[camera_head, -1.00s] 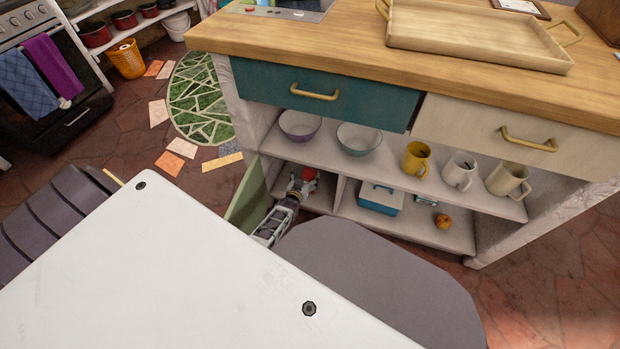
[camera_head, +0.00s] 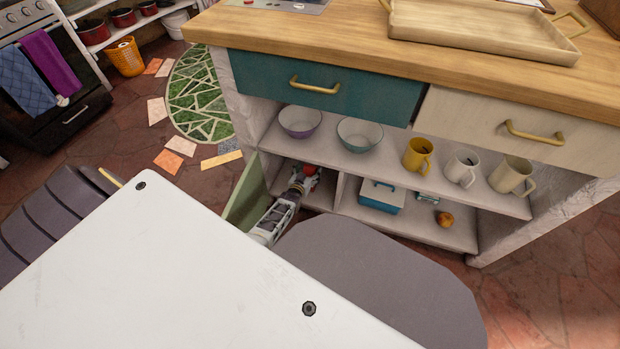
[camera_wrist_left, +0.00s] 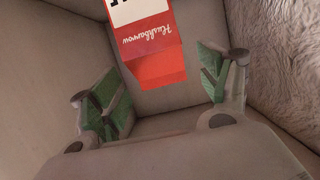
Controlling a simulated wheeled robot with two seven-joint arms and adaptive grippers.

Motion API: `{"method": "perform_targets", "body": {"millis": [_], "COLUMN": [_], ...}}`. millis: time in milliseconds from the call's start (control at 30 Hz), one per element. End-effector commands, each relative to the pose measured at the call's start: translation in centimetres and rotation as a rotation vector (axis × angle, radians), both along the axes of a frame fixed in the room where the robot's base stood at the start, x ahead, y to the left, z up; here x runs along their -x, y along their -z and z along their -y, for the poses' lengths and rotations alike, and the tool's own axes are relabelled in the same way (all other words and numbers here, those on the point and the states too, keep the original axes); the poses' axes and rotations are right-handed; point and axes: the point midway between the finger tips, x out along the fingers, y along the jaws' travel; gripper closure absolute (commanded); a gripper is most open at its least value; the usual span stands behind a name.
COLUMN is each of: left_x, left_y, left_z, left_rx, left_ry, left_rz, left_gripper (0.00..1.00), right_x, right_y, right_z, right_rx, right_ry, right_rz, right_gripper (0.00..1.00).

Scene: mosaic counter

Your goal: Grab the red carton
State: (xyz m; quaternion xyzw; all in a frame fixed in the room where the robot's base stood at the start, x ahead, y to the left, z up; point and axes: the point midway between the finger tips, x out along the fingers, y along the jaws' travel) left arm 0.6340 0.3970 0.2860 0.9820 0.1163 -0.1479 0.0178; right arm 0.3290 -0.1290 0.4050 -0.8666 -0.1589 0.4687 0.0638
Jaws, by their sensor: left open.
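The red carton (camera_wrist_left: 158,66) with a white label stands in the lower left compartment of the counter. In the head view only a small red part of it (camera_head: 309,169) shows past my gripper. My left gripper (camera_head: 302,180) reaches into that compartment and is open. In the left wrist view its two green-padded fingers (camera_wrist_left: 165,90) are spread to either side of the carton's near end, with a gap on both sides. The far part of the carton is cut off by the top of the wrist view. My right gripper is not in view.
A green door (camera_head: 243,200) stands open left of the compartment. A divider (camera_head: 339,190) separates it from a blue box (camera_head: 381,196) and an orange-brown round item (camera_head: 444,219). Bowls (camera_head: 359,135) and mugs (camera_head: 418,155) stand on the shelf above.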

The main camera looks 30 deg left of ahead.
Motion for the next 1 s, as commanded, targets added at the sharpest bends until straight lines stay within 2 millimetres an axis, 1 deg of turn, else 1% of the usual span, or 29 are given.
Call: {"method": "perform_targets", "body": {"millis": [33,100,433,1000], "left_x": [-0.3,-0.6,-2.4,-2.6], "left_y": [0.3,0.5,0.9,0.9], "left_z": [-0.1,-0.2,-0.6,-0.7], "left_rx": [0.0,0.0,-0.001,-0.001], "left_ry": [0.0,0.0,0.0,0.0], "left_rz": [0.0,0.0,0.0,-0.001], "left_gripper": [0.23,0.23,0.23,0.23], "right_x": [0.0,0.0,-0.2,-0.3], "right_y": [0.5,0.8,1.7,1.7], "right_z": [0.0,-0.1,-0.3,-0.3], "right_rx": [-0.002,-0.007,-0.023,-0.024], "right_ry": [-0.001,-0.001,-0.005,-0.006], "right_rz": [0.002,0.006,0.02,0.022], "right_gripper": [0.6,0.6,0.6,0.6]}}
